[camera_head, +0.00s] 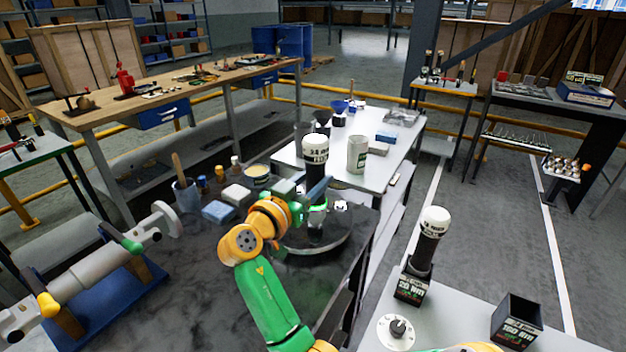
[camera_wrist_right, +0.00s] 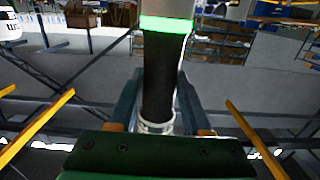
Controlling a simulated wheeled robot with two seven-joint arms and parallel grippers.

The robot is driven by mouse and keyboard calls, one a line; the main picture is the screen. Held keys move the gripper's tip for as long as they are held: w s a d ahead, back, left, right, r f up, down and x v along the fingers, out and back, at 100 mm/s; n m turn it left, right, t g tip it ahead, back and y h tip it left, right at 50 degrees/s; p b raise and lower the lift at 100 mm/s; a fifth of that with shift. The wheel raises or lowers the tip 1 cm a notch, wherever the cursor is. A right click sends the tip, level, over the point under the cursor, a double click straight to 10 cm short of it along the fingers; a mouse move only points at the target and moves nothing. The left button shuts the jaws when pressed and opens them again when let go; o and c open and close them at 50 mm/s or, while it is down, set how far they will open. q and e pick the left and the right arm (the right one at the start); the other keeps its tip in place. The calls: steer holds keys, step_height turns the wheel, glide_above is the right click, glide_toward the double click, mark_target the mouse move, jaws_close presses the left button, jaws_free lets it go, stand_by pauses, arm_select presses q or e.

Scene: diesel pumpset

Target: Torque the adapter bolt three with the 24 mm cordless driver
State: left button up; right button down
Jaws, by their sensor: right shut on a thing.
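The cordless driver (camera_head: 316,172) stands upright, with a white lettered cap, dark body and a glowing green ring. My right gripper (camera_head: 303,192) is shut around it. In the right wrist view the dark driver body (camera_wrist_right: 163,85) with its green ring rises between the jaws (camera_wrist_right: 160,122). The driver's lower end is over a round metal part (camera_head: 338,239) on the dark bench; I cannot tell whether it touches a bolt. Adapter bolt three cannot be picked out. My left gripper is not in view.
Another white-capped driver (camera_head: 430,238) stands in a labelled holder on the right table, near an empty-looking labelled box (camera_head: 516,318). A white can (camera_head: 357,154) stands on the light table.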

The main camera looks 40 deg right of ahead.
mark_target(309, 161)
step_height(309, 161, up, 2)
steer(key=shift+r+p, duration=0.1)
steer(key=shift+p, duration=0.4)
steer(key=shift+r+p, duration=0.95)
steer(key=shift+r, duration=0.6)
